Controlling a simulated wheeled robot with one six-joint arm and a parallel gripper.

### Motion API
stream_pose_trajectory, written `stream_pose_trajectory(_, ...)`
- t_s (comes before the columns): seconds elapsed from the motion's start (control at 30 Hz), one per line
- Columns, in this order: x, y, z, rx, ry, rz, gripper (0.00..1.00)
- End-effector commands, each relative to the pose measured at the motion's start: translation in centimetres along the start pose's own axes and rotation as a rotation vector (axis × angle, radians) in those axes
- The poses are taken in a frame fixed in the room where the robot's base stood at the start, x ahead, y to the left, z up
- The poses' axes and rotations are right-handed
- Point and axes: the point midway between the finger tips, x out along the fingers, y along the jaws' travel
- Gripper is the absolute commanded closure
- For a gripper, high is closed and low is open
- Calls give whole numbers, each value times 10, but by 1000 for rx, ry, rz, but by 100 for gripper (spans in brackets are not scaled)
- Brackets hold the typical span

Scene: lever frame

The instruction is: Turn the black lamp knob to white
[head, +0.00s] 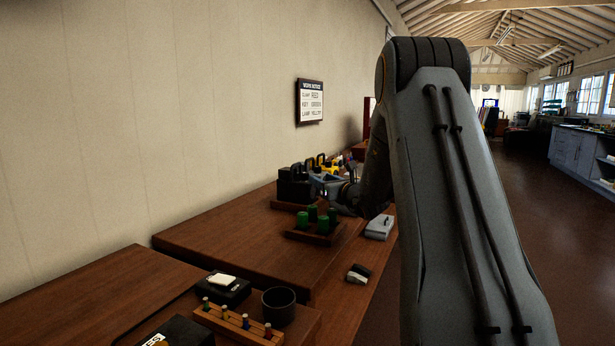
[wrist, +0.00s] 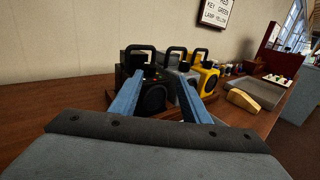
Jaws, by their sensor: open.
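The black lamp (wrist: 152,97), a dark box with a top handle and a round dark front, stands on the wooden bench ahead of my gripper (wrist: 160,76). The two blue fingers are apart, one towards each side of its front in the wrist view, with nothing held between them. I cannot tell whether they touch it. The knob and its setting are too dark and small to make out. In the head view the black lamp (head: 296,189) stands left of my gripper, which is partly hidden by my arm. A grey lamp (wrist: 178,73) and a yellow lamp (wrist: 205,78) stand to its right.
A wall notice (head: 310,101) carries lines for clamp, key and lamp; the wrist view shows "LAMP YELLOW". A tray with green cylinders (head: 323,226) stands in front of the lamps. A tan block (wrist: 243,101) lies to the right. Bare bench lies left of the lamps.

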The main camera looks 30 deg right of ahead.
Motion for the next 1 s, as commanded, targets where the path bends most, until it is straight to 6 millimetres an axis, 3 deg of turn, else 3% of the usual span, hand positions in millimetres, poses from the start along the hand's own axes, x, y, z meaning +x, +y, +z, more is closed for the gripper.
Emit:
stream_pose_trajectory(0.1, 25, 17, 0, 0, 0, 21, 58)
stream_pose_trajectory(0.33, 58, 23, -1, -1, 1, 26, 58)
stream_pose_trajectory(0.77, 68, 20, 0, -1, 1, 22, 58)
stream_pose_trajectory(1.0, 68, 19, 0, -1, 1, 21, 96)
